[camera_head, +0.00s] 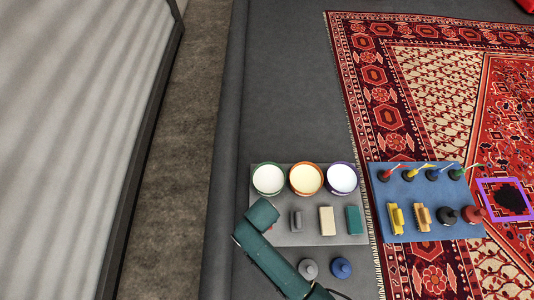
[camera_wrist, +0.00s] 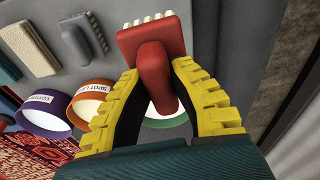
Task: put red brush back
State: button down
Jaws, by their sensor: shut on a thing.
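The red brush (camera_wrist: 158,75) is between the two yellow ribbed fingers of my gripper (camera_wrist: 155,95) in the wrist view. The gripper is shut on its handle, and pale bristles show along the brush's far edge. The brush is over the grey tray (camera_wrist: 200,20); I cannot tell if it touches it. On this tray, a grey brush (camera_head: 296,220), a cream brush (camera_head: 327,220) and a teal brush (camera_head: 354,219) stand in a row.
Green-rimmed (camera_head: 268,179), orange (camera_head: 306,179) and purple (camera_head: 342,178) bowls line the tray's back. Grey (camera_head: 308,268) and blue (camera_head: 341,267) knobbed items stand in front. A blue tray (camera_head: 407,234) with several tools lies right, on the patterned rug (camera_head: 430,75).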

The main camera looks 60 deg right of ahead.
jog(key=shift+m, duration=0.5)
jog(key=f, duration=0.1)
jog(key=d+f+b, duration=0.1)
jog(key=f+b, duration=0.1)
jog(key=f, duration=0.1)
jog(key=shift+s+d, duration=0.2)
jog(key=shift+s, duration=0.1)
notch_tip(320, 180, down, 10)
jog(key=b, duration=0.6)
jog(key=shift+r, duration=0.15)
jog(key=c, duration=1.1)
grip_release()
jog(key=shift+o, duration=0.2)
jog(key=shift+r, duration=0.1)
jog(key=r+p, duration=0.2)
jog(key=r, duration=0.2)
jog(key=a+r+p, duration=0.1)
jog(key=r+p, duration=0.1)
jog(key=r, duration=0.2)
jog(key=s+r+p, duration=0.1)
jog(key=r+p, duration=0.2)
jog(key=r, duration=0.1)
jog(key=shift+a, duration=0.35)
jog(key=shift+w, duration=0.1)
